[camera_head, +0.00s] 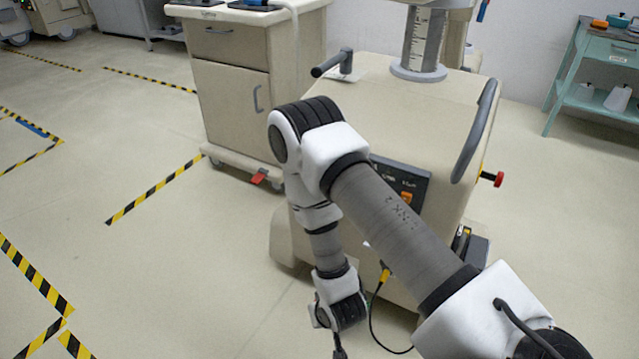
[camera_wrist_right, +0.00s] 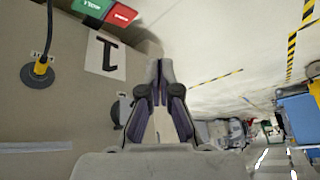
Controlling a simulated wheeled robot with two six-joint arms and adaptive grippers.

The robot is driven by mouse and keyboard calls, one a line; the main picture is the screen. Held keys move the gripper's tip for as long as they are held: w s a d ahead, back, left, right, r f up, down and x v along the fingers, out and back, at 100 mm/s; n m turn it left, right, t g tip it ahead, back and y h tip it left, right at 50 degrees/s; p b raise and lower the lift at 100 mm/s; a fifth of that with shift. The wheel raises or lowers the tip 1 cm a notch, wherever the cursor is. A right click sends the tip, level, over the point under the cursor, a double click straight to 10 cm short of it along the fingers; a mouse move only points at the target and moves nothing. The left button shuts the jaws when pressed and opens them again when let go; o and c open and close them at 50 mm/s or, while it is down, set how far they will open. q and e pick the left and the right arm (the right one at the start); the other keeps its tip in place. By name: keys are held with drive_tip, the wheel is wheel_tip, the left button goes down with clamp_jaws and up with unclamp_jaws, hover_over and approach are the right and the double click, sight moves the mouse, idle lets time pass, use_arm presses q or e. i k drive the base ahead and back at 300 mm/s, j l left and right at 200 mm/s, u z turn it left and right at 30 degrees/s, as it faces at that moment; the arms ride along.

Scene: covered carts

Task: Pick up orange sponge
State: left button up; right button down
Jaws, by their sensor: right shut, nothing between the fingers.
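A small orange thing (camera_head: 600,23), which may be the orange sponge, lies on the top of the green shelf cart (camera_head: 612,44) at the upper right of the head view. It is too small to be sure. My right gripper (camera_wrist_right: 158,72) is shut and empty in the right wrist view, with its fingertips together. It is beside the beige machine body, far from the shelf cart. In the head view my right arm crosses the middle and hangs down in front of the machine. My left gripper is not in view.
A beige wheeled machine (camera_head: 410,110) with a grey handle stands behind my right arm. A beige cabinet (camera_head: 235,110) is beside it. A cable with a yellow plug (camera_head: 385,276) hangs near my arm. The floor (camera_head: 110,180) at the left is clear, with striped tape.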

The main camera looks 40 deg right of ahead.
sight(598, 24)
drive_tip(key=z, duration=2.55)
